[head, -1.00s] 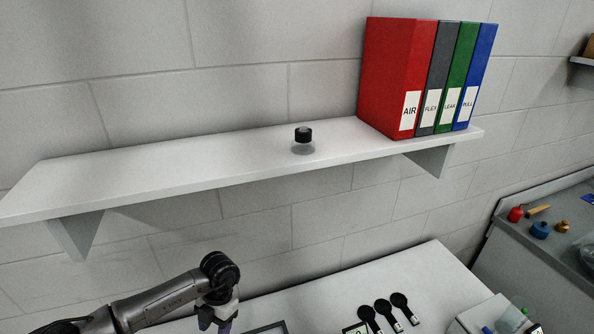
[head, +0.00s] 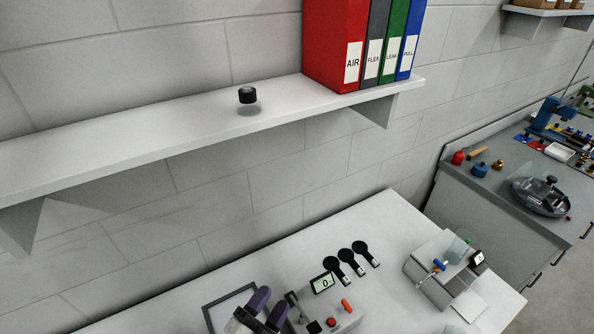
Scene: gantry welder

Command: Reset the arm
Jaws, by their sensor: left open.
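My left gripper (head: 268,306) shows at the bottom of the head view, its two purple fingertips apart and nothing seen between them. It is over the white table (head: 400,215), beside a dark-rimmed square frame or tray (head: 208,312) and a small device with a display (head: 322,283) reading 0. Most of my left arm is below the picture edge. My right gripper is not in view.
A wall shelf (head: 150,138) holds a small black-capped jar (head: 247,96) and red, grey, green and blue binders (head: 335,45). Several black round-headed paddles (head: 345,257) lie on the table, near a white box (head: 432,265). A grey bench (head: 480,190) with tools stands right.

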